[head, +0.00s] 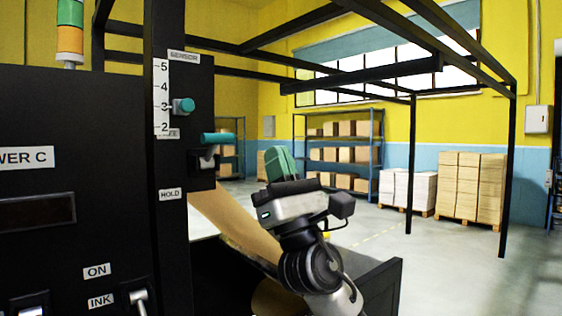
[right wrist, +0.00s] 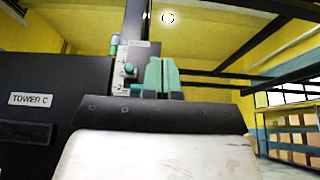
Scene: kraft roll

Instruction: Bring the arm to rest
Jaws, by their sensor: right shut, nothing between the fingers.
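My right arm rises from the lower right in the head view. Its gripper (head: 282,153) has green fingers that point up and are shut with nothing between them. The gripper is to the right of the black machine column (head: 172,240) and apart from the teal lever (head: 218,138) above the HOLD label. In the right wrist view the green fingers (right wrist: 161,66) stand side by side, in front of the machine panel with its scale. My left gripper is not in view.
A teal knob (head: 183,105) sits beside the numbered scale. The brown paper web (head: 235,226) runs down behind my right arm. A black frame (head: 412,165) stands at the right. Stacked pallets (head: 466,188) and a shelf (head: 338,152) are far back, with open floor before them.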

